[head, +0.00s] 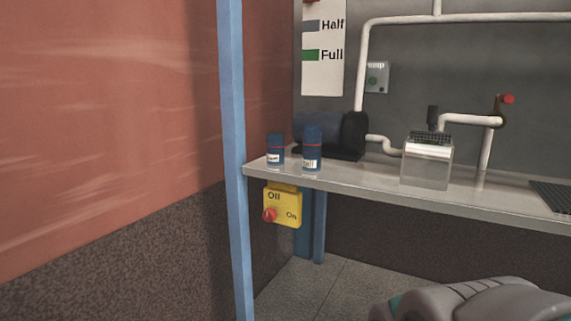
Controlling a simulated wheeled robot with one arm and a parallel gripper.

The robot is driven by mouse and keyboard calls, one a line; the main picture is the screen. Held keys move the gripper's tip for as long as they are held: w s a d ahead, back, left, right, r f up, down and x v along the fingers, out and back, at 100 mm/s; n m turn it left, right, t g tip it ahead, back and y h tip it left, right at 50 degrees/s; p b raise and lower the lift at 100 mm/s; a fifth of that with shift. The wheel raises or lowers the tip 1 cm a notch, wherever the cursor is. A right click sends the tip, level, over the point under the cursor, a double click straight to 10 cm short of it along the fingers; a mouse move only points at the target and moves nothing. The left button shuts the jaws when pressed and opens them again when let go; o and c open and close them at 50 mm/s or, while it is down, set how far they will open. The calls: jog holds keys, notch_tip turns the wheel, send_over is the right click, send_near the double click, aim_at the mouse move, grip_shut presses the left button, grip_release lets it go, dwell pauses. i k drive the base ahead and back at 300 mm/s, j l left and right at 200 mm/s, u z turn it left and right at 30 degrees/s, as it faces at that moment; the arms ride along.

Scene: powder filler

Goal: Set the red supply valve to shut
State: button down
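A small red knob (508,99) is at the top right, on a brown fitting above the bend of a white pipe (470,121) that rises from the bench. It looks like the red supply valve. It is small and far off, and I cannot tell its setting. A grey and teal part of my own arm shows at the lower right, low and well in front of the bench. My gripper's fingers do not show.
A yellow Off/On switch box (284,206) hangs below. A blue post (234,150) stands at left. Some floor (335,285) is clear.

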aim_at(506, 98)
jog(key=z, duration=1.15)
jog(key=k+j, duration=0.1)
jog(key=j, duration=0.2)
jog(key=k+j, duration=0.1)
jog(key=j, duration=0.25)
